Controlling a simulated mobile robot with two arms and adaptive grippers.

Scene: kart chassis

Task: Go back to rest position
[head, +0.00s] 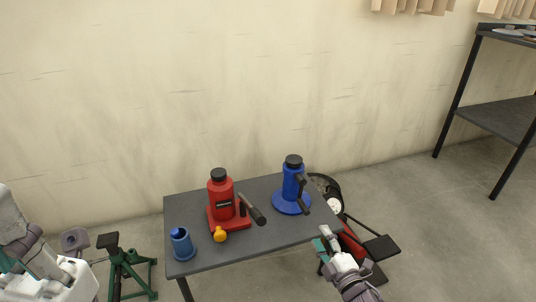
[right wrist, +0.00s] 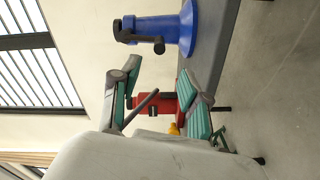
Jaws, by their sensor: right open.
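My right gripper (head: 327,242) is in front of the small dark table's right end in the head view. In the right wrist view its two green-padded fingers (right wrist: 158,82) are spread apart with nothing held between them. A red bottle jack (head: 221,197) with a black top stands upright on the table and shows beyond the fingers in the right wrist view (right wrist: 167,103). A blue jack (head: 291,188) stands upright on the table's right part.
The dark table (head: 196,262) also bears a blue cup-like piece (head: 181,244). A green stand (head: 127,272) is on the floor at left. Red and black equipment (head: 374,247) lies behind my right gripper. A dark shelf (head: 500,118) stands at right. Floor between is clear.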

